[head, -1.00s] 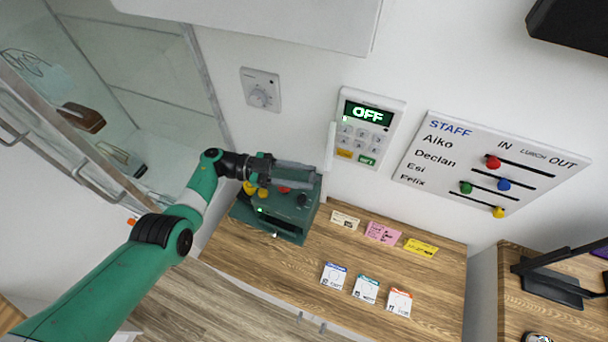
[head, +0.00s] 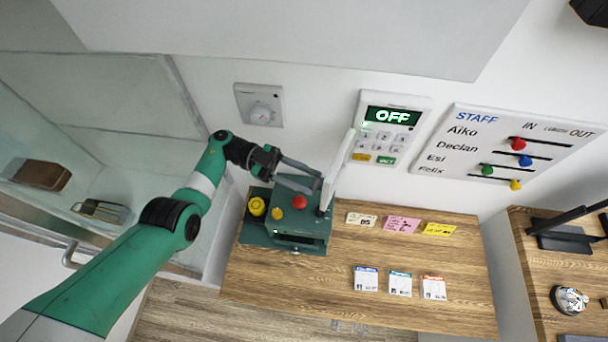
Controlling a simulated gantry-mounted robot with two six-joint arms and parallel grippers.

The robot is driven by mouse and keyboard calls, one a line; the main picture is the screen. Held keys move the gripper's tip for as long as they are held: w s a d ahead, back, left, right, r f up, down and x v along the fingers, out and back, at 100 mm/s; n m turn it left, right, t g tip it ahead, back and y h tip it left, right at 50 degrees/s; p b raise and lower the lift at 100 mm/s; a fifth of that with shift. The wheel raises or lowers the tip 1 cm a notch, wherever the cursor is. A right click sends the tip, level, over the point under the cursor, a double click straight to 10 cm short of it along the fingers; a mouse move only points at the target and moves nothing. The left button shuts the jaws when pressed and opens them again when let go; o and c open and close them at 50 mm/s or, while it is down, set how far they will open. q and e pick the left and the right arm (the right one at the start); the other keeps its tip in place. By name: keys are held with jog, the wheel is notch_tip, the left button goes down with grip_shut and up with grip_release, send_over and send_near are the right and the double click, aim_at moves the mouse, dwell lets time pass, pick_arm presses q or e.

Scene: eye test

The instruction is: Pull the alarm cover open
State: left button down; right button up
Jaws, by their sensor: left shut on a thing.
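The alarm keypad (head: 388,138) is on the wall, with a green display reading OFF and rows of keys. Its white cover (head: 337,172) is hinged at the keypad's left side and stands out from the wall, so the display and keys are uncovered. My left gripper (head: 316,182) comes in from the left, above the green box, and is shut on the cover's outer edge. The exact contact at the fingertips is small and partly hidden. My right gripper is not in view.
A green box (head: 257,233) with red, yellow and black knobs stands on the wooden counter (head: 340,290) just below the gripper. Cards lie on the counter. A dial (head: 260,105), the staff board (head: 500,150) and an overhead white cabinet (head: 300,35) are nearby.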

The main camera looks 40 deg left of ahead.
pick_arm(q)
jog(key=shift+c, duration=2.2)
grip_release()
jog(key=shift+d, duration=0.1)
jog(key=s+d+r+p, duration=0.2)
jog(key=s+r+p, duration=0.3)
jog(key=s+r, duration=0.1)
jog(key=s+d+r+p, duration=0.3)
jog(key=s+r+p, duration=0.2)
jog(key=s+r, duration=0.2)
jog(key=shift+d, duration=0.25)
jog(key=shift+w, duration=0.1)
